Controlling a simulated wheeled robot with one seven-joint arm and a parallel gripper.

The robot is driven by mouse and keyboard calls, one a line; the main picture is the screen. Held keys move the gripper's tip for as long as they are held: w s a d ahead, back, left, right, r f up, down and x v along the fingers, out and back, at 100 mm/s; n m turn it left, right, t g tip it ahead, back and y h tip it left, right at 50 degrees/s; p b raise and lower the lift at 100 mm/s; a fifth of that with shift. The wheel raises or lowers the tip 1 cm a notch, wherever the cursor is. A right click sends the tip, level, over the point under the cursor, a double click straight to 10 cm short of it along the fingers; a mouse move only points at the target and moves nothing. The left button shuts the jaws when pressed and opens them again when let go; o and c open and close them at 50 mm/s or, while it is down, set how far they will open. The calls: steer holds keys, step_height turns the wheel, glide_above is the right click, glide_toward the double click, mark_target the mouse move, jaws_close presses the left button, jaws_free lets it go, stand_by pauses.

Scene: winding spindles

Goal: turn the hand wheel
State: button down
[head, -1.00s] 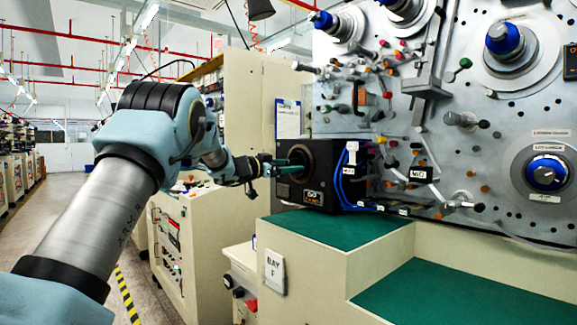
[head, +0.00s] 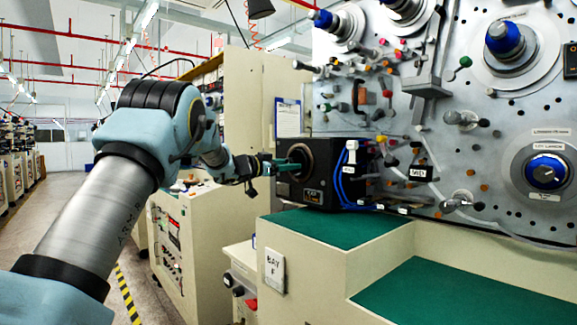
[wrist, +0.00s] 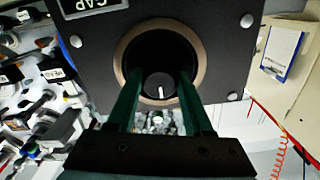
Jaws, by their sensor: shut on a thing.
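The hand wheel (wrist: 159,86) looks like a small dark round knob with a white mark, recessed in a copper-rimmed round opening. The opening is in the face of a black box (head: 328,192) on the green-topped bench. In the wrist view the white mark points down the picture. My gripper (head: 294,166) reaches into the opening from the left. Its green fingers (wrist: 160,80) lie on either side of the knob and are shut on it. The exact contact at the fingertips is hard to see in the shadow.
Blue cables (head: 344,180) run down the box's right side. A grey panel (head: 470,130) with spindles and guides stands behind, with a blue dial (head: 546,173) at right. The green bench top (head: 330,226) in front of the box is clear. A beige cabinet (head: 185,240) stands below my arm.

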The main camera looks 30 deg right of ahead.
steer(key=m+b, duration=1.4)
steer(key=m, duration=0.6)
steer(key=shift+m, duration=0.4)
stand_by(0.5)
steer(key=shift+c, duration=1.5)
jaws_free()
steer(key=shift+a, duration=0.1)
